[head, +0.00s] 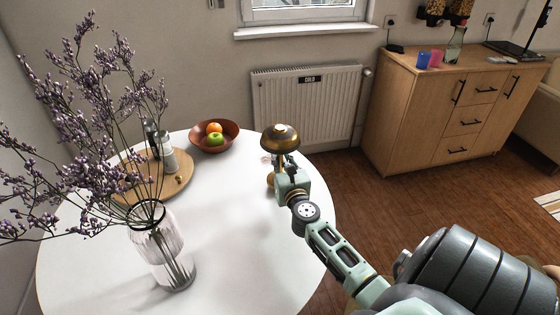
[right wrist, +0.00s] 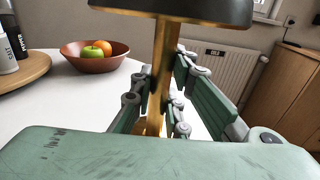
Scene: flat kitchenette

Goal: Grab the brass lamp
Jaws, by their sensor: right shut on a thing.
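The brass lamp (head: 280,138) has a domed shade and stands upright near the right edge of the round white table. My right gripper (head: 284,170) is shut on its stem. My left gripper is not in view.
A brown bowl with fruit (head: 228,140) and a round wooden board (head: 180,184) with shakers are on the white table (head: 235,250). A glass vase (head: 160,250) with tall dried flowers stands at the front left. A radiator (head: 305,105) is behind; a wooden cabinet (head: 420,125) stands right.

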